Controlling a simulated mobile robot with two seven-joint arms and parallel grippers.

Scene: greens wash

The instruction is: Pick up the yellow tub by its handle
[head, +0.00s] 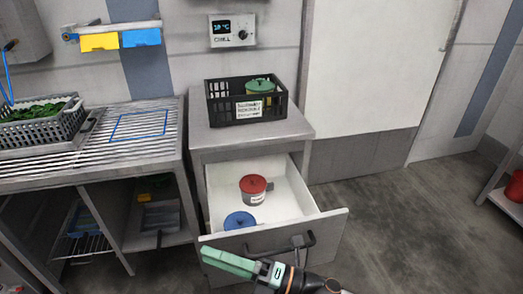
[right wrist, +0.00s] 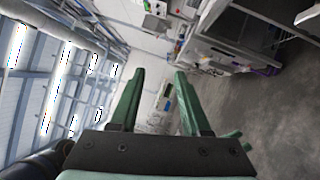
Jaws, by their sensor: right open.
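I cannot make out a yellow tub with a handle in either view. A red-lidded tub (head: 255,188) and a blue-lidded tub (head: 240,221) stand in the open drawer (head: 282,206). A green-lidded tub (head: 261,84) sits in the black crate (head: 220,110) on the cabinet top; a small yellow patch shows beside it. My right gripper (head: 213,257), with green fingers, is in front of the drawer's front panel. In the right wrist view its fingers (right wrist: 160,75) are spread with nothing between them. My left gripper is not in view.
A slatted metal table (head: 90,133) with a grey crate of greens (head: 40,122) stands left. Yellow (head: 99,42) and blue (head: 141,37) cloths hang on the wall. The floor (head: 400,215) at right is clear.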

